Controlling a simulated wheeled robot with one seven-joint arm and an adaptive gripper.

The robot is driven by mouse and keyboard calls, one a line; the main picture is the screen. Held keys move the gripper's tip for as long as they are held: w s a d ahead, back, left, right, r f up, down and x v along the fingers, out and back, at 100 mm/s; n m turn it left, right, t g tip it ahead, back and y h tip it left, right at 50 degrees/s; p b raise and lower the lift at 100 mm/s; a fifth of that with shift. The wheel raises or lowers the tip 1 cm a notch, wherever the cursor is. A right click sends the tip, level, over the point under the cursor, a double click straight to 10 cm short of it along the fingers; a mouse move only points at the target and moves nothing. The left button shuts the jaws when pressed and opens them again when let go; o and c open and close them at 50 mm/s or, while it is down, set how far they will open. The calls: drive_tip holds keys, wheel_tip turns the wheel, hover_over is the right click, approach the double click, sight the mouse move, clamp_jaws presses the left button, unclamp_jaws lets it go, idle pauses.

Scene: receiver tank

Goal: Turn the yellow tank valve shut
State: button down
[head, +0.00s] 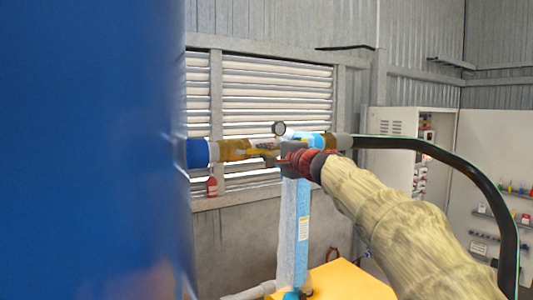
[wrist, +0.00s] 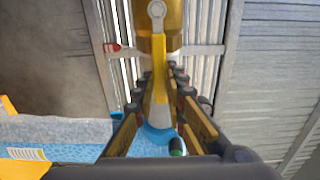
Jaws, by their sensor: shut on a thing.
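The blue tank (head: 90,150) fills the left of the head view. A brass valve body (head: 233,148) comes off it to the right behind a blue collar (head: 197,153). The yellow valve handle (wrist: 159,70) runs from a silver nut (wrist: 157,9) at the top of the wrist view down between my fingers. My gripper (wrist: 161,82) is shut on the handle, with a finger on each side. In the head view my gripper (head: 277,157) is small and its grip is hard to make out.
A light-blue post (head: 294,230) stands behind my gripper, above a yellow box (head: 345,282). A black hose (head: 440,152) arches from the pipe to the right. A red bottle (head: 212,187) sits on the ledge under the louvred window (head: 275,85). Grey cabinets (head: 395,125) stand at right.

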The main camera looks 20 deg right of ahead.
drive_tip(key=shift+f, duration=0.15)
drive_tip(key=s+a+f+m+b, duration=0.2)
drive_tip(key=a+f+m, duration=0.5)
drive_tip(key=m, duration=1.1)
drive_tip(key=shift+a+f+b, duration=0.4)
drive_tip(key=shift+f+b, duration=0.15)
drive_tip(key=shift+b, duration=0.35)
drive_tip(key=c, duration=1.8)
unclamp_jaws()
drive_tip(key=shift+s+r, duration=0.1)
drive_tip(key=v, duration=1.2)
